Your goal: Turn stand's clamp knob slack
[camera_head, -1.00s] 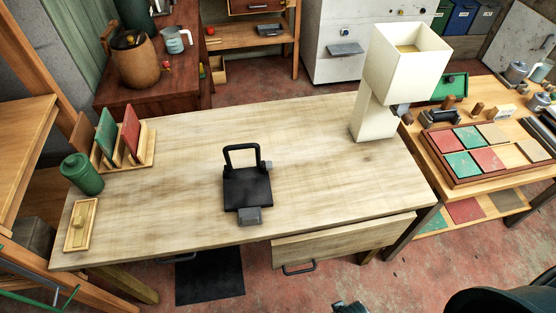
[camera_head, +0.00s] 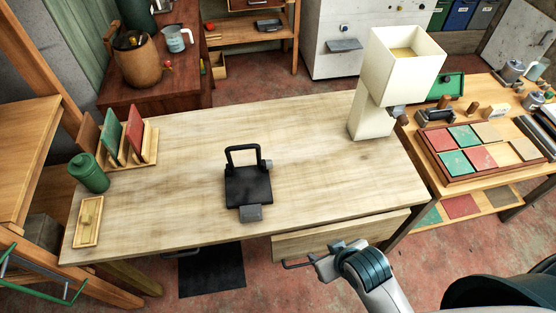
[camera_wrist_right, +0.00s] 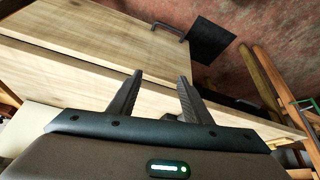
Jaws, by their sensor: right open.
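A black stand (camera_head: 247,186) with an upright loop-shaped frame sits on the middle of the wooden table. A small grey knob (camera_head: 266,164) sticks out at its right side, and a grey block (camera_head: 250,212) is at its front edge. My right gripper (camera_head: 318,262) is in front of the table by the drawer, below and to the right of the stand, apart from it. In the right wrist view its two dark fingers (camera_wrist_right: 160,78) are spread with nothing held between them. The stand cannot be made out in that view. My left gripper is not in view.
The table (camera_head: 320,160) is clear around the stand. A rack (camera_head: 135,160), a green canister (camera_head: 88,173) and a small wooden tray (camera_head: 88,235) are at the left. A drawer (camera_head: 345,238) is under the front edge.

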